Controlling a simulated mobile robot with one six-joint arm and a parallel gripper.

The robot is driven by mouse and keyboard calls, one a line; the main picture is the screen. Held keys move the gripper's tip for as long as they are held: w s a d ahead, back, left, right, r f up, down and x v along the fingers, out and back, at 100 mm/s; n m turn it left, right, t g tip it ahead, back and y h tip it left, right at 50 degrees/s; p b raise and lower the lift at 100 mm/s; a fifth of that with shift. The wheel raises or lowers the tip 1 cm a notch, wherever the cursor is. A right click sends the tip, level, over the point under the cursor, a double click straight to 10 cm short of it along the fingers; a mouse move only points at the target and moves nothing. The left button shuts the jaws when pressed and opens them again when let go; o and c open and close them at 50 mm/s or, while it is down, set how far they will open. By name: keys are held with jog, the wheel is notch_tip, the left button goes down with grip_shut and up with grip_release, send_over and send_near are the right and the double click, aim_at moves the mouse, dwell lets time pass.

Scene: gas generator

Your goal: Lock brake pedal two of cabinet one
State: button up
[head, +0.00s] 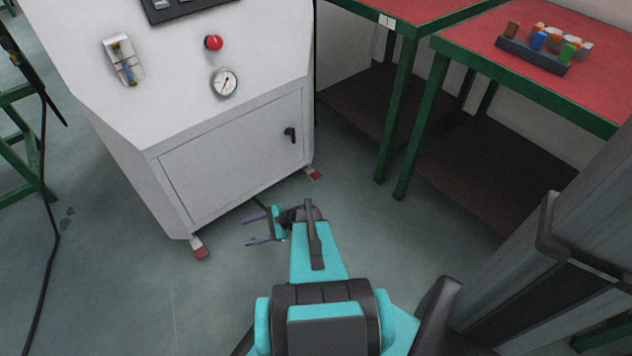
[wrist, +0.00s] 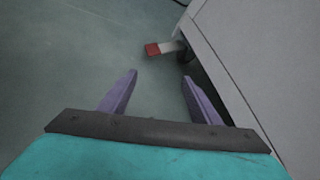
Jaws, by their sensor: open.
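The white cabinet (head: 240,150) has two red-tipped brake pedals at its base. One pedal (head: 201,251) is at its near left corner, the other (head: 314,174) at its right corner. No label shows which is number two. My gripper (head: 246,231) is low near the floor in front of the cabinet, its purple fingers apart and pointing left towards the left pedal. In the wrist view my gripper (wrist: 159,76) is open and empty. A red pedal with a pale arm (wrist: 160,48) lies beyond the fingertips, apart from them, beside a dark caster.
The cabinet side (wrist: 250,60) runs close along the right finger in the wrist view. Green-framed tables with red tops (head: 420,12) stand at the right, one holding a rack of coloured parts (head: 540,48). A black cable (head: 45,210) hangs at the left. The floor in front is clear.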

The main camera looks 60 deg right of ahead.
jog(key=s+d+f+m+t+h+b, duration=0.2)
jog(key=d+m+b, duration=0.15)
jog(key=d, duration=0.55)
jog(key=s+d+f+m+t+h+b, duration=0.2)
jog(key=d+m+t+h, duration=0.15)
jog(key=d, duration=0.65)
jog(key=m+t+h+b, duration=0.1)
jog(key=m+h+b, duration=0.4)
jog(key=m+h, duration=0.3)
send_near(316, 175)
jog(key=v, duration=0.3)
jog(key=shift+s+d+y, duration=0.2)
jog(key=shift+s+y, duration=0.05)
jog(key=shift+s, duration=0.15)
jog(key=shift+w, duration=0.1)
jog(key=b+x, duration=0.5)
jog(key=x, duration=0.7)
jog(key=shift+x, duration=0.8)
jog(key=shift+r, duration=0.1)
jog(key=shift+a, duration=0.1)
grip_shut()
